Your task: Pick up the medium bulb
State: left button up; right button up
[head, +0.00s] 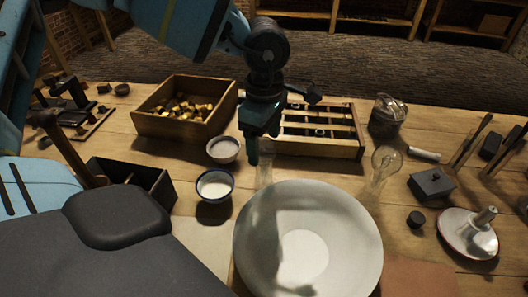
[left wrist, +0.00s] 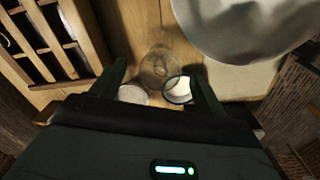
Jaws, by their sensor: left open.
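A clear glass bulb (head: 265,182) stands on the table directly below my left gripper (head: 256,150), just behind the large pale bowl. In the left wrist view this bulb (left wrist: 158,68) appears between the two open fingers, which are not closed on it. My left gripper points down and is empty. Its fingers partly cover the bulb's top in the head view. Another clear glass bulb (head: 385,164) stands to the right, behind the bowl. Which of the two is the medium one is hard to tell. My right gripper is out of view.
The large bowl (head: 350,225) stands close in front of the near bulb. Two small bowls, one white (head: 223,150) and one blue-rimmed (head: 215,186), stand to its left. A divided wooden tray (head: 345,150) and a box of brass pieces (head: 160,126) lie behind.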

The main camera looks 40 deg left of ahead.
pick_arm(q)
jog(key=c, duration=1.2)
jog(key=shift+r, duration=0.15)
